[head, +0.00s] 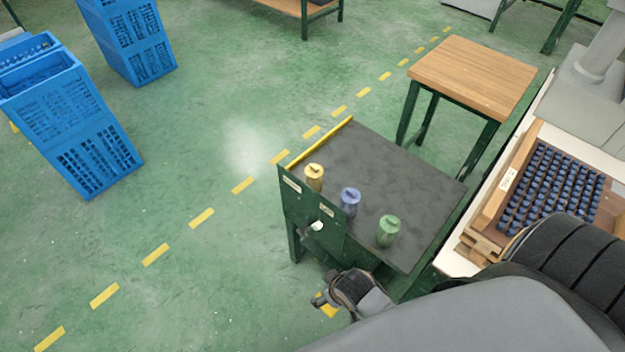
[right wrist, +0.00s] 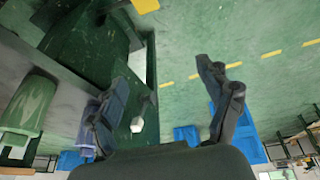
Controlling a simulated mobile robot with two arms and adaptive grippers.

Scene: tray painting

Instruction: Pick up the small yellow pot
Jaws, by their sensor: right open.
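The small yellow pot (head: 314,178) stands upright at the left end of a row of three pots on a dark-topped green cart (head: 400,170) in the head view. A blue-purple pot (head: 350,202) and a green pot (head: 388,231) stand to its right. My right gripper (head: 332,292) is below and in front of the cart's front panel, apart from the yellow pot. In the right wrist view its two fingers (right wrist: 162,85) are spread and nothing is between them. The green pot (right wrist: 30,108) shows at left there; I cannot make out the yellow pot.
The cart's green front panel (head: 300,207) carries labels and a white knob (head: 317,226). A yellow strip (head: 320,143) edges the cart's left side. A wooden table (head: 475,75) stands behind, and a box of blue pieces (head: 485,225) at right. Open floor lies left, before blue crates (head: 75,120).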

